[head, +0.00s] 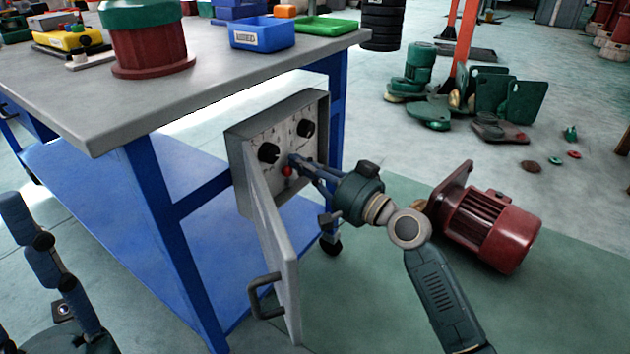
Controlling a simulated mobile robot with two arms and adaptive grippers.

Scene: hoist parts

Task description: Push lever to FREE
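A grey control box (237,162) is fixed at the table's side, with its door (273,246) hanging open toward me. Its panel has two black knobs (268,153) and small markings too small to read. A lever with a red knob (287,170) shows low on the panel. My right gripper (293,160) reaches in from the right, its fingers close together at the lever, just above the red knob. I cannot tell whether they touch it. Part of my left arm (45,265) shows at the lower left; its gripper's state is unclear.
The workbench (215,85) with blue legs carries a red and green motor part (147,45) and a blue bin (262,33). A red motor (487,225) lies on the floor right of my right arm. Green parts (495,95) lie farther back. The door handle (262,297) juts out.

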